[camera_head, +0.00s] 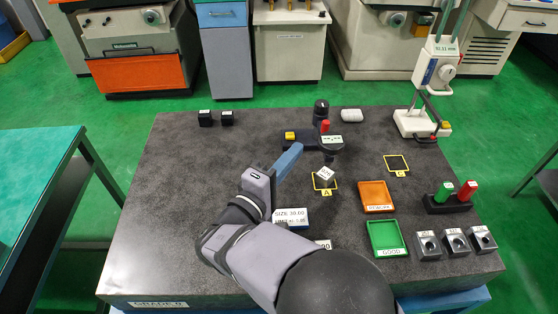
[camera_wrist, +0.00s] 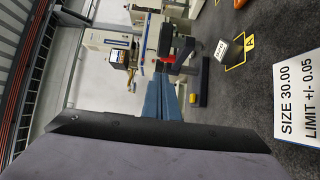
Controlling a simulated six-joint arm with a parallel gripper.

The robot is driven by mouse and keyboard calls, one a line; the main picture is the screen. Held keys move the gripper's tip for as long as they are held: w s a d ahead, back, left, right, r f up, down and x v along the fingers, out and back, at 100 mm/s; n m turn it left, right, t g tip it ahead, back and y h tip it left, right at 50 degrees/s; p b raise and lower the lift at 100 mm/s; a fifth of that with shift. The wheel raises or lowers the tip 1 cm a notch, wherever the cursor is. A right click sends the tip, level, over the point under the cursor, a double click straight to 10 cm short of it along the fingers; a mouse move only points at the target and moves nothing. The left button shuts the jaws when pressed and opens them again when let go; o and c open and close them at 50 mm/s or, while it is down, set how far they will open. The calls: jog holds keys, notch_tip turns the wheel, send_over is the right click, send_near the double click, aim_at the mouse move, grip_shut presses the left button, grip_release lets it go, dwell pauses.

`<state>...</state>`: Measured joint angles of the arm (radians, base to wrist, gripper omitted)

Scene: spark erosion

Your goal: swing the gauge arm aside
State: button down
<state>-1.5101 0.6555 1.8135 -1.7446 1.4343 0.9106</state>
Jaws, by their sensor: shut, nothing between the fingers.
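The gauge stand (camera_head: 300,139) is dark, with a post topped by a black knob, a red knob (camera_head: 325,126), a pale label plate and a yellow block (camera_head: 290,136) at its left end. Its arm reaches toward the front, near square A; the exact outline is hard to tell. My gripper (camera_head: 296,148) has blue fingers, shut and empty, with tips just in front of the stand's left part. Whether they touch it I cannot tell. A metal block (camera_head: 325,175) sits in yellow square A. In the wrist view the fingers (camera_wrist: 162,80) point toward the stand (camera_wrist: 165,42).
An orange tray (camera_head: 376,196) and a green GOOD tray (camera_head: 387,238) lie to the right. A size card (camera_head: 291,217) stands near my wrist. A white height gauge (camera_head: 436,70) stands at the back right. The left of the dark table (camera_head: 180,190) is clear.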

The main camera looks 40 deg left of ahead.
jog(key=shift+w+d+p, duration=0.6)
jog(key=shift+w+d, duration=0.5)
jog(key=shift+w, duration=0.2)
jog(key=w+d+n+y+b, duration=0.1)
jog(key=w+d+b, duration=0.2)
jog(key=b, duration=0.7)
jog(key=w+d+n+g+y+b, duration=0.1)
jog(key=w+d+b, duration=0.3)
jog(key=w+b, duration=0.4)
jog(key=w+d+n+y+b, duration=0.1)
jog(key=w+b, duration=0.5)
jog(key=b, duration=0.6)
jog(key=shift+w+d+r+y+b, duration=0.15)
jog(key=shift+d+y+b, duration=0.25)
jog(key=shift+d+y, duration=0.6)
jog(key=shift+d, duration=0.15)
